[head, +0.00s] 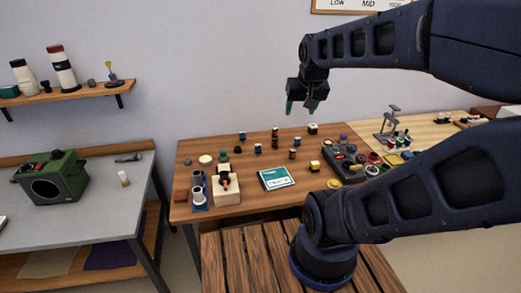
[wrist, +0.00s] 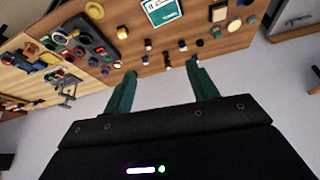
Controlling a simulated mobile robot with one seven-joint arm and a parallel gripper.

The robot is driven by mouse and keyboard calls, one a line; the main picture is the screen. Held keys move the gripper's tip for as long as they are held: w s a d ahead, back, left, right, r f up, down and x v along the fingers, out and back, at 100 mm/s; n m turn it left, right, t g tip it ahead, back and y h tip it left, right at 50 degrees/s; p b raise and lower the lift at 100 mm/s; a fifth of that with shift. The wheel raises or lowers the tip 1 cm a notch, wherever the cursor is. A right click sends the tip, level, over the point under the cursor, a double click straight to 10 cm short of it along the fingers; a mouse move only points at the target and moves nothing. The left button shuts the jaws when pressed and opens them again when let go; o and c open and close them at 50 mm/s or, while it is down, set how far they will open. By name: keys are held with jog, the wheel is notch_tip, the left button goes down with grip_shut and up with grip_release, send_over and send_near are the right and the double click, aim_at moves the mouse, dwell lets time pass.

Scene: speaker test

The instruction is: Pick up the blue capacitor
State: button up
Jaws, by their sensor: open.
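Several small dark cylinders with pale or coloured bands stand on the wooden table (head: 215,152). My gripper (head: 300,107) is open and empty, high above the back of the table. In the wrist view its two green fingers (wrist: 162,70) are spread apart, with small parts on the table seen far beyond them.
A teal-and-white card (head: 276,178), a wooden block (head: 226,190) and a dark box with coloured knobs (head: 343,165) lie on the table. A metal stand (head: 387,123) is at the right. A grey bench with a green device (head: 52,178) is at the left.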

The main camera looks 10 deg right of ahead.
jog(key=w+a+f+m+t, duration=0.1)
jog(key=w+f+m, duration=0.1)
jog(key=w, duration=0.4)
jog(key=w+a+f+m+t, duration=0.1)
jog(key=w+f+m, duration=0.15)
jog(key=w, duration=0.35)
jog(key=m+t+h, duration=0.1)
jog(key=m+t, duration=1)
jog(key=m, duration=2)
send_over(258, 148)
jog(key=s, duration=0.2)
notch_tip(258, 148, down, 27)
notch_tip(258, 148, down, 7)
jog(key=shift+w+r, duration=0.1)
jog(key=shift+w+d, duration=0.15)
jog(key=shift+w, duration=2.3)
jog(key=shift+c, duration=0.2)
